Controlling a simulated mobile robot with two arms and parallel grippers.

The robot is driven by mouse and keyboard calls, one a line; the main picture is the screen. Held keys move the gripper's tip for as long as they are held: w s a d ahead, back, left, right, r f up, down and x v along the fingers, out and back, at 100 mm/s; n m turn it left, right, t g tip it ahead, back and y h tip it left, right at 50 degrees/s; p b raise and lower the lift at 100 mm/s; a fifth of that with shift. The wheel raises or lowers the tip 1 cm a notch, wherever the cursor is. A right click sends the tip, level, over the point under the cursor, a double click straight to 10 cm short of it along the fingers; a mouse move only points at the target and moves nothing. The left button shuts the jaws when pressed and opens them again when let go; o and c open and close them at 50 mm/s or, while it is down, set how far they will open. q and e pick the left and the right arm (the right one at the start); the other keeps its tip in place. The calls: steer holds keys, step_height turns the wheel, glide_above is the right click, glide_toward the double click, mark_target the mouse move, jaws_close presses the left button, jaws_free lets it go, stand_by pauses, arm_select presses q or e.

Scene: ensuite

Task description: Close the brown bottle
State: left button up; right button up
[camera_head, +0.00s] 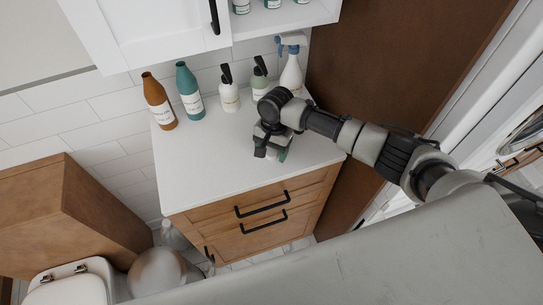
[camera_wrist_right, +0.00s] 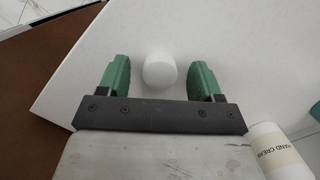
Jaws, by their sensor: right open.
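The brown bottle (camera_head: 159,101) stands upright at the back left of the white counter, with a white label. Whether its mouth is open is too small to tell. My right gripper (camera_head: 271,153) is low over the counter's right part, well to the right of the brown bottle. In the right wrist view its green fingers (camera_wrist_right: 159,78) are open, on either side of a small white round cap-like object (camera_wrist_right: 160,71). Gaps show on both sides of this object. In the head view my gripper mostly hides it. My left gripper is not in view.
A teal bottle (camera_head: 190,92) stands right of the brown one. The counter's front left (camera_head: 195,175) is clear. A white cabinet (camera_head: 150,32) hangs above.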

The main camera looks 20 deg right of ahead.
steer(key=shift+c, duration=0.3)
steer(key=c, duration=0.9)
steer(key=shift+r, duration=0.1)
steer(key=shift+c, duration=0.2)
